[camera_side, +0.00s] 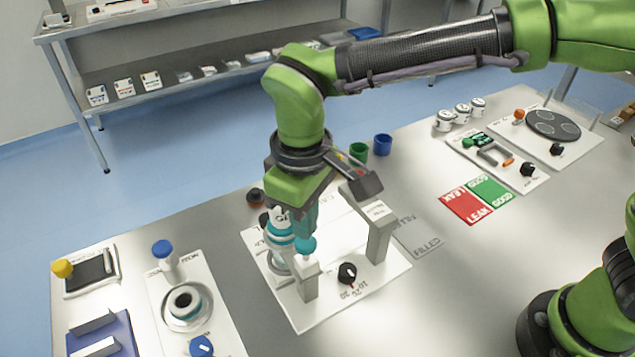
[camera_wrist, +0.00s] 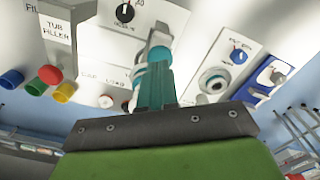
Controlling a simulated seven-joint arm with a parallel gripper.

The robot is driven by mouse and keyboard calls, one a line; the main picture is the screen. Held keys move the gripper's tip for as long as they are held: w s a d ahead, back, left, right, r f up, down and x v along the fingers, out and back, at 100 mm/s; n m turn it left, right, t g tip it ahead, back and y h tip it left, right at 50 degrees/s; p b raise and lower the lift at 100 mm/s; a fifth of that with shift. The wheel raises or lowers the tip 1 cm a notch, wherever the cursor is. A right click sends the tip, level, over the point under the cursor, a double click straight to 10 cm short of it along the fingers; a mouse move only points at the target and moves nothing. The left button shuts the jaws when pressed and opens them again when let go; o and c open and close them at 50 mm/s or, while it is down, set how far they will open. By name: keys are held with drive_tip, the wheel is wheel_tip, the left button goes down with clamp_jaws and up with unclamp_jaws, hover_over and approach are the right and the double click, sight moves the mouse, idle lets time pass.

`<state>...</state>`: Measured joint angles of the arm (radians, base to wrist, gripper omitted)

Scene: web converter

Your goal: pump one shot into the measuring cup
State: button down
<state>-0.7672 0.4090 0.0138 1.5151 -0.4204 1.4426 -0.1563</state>
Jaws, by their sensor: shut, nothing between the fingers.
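My gripper (camera_side: 303,232) points down over the white station with two grey posts, its teal fingers closed together and empty. I cannot make out a measuring cup for certain.
The station has a black dial (camera_side: 347,273) and a right post (camera_side: 379,235). A panel with a round well (camera_side: 184,303) and blue knobs lies to the left. Green (camera_side: 358,153) and blue (camera_side: 383,144) cups stand behind. Red (camera_side: 466,206) and green pads lie right.

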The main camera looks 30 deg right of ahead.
wheel_tip(320, 180, up, 6)
idle(0.6)
drive_tip(key=shift+s+d+f+y, duration=0.2)
drive_tip(key=shift+d+f+y, duration=0.1)
drive_tip(key=shift+d+f, duration=0.5)
drive_tip(key=s+d+m+t, duration=0.2)
drive_tip(key=d+m, duration=0.1)
drive_tip(key=d, duration=0.6)
drive_tip(key=s+d+r+m+t+y, duration=0.1)
drive_tip(key=s+d+m+t, duration=0.1)
drive_tip(key=d, duration=0.6)
drive_tip(key=s+d+r+m+t, duration=0.1)
drive_tip(key=s+d+m+t, duration=0.2)
drive_tip(key=d, duration=0.6)
drive_tip(key=shift+s+d+r+m, duration=0.15)
drive_tip(key=shift+s+d+m, duration=0.3)
drive_tip(key=shift+m, duration=0.55)
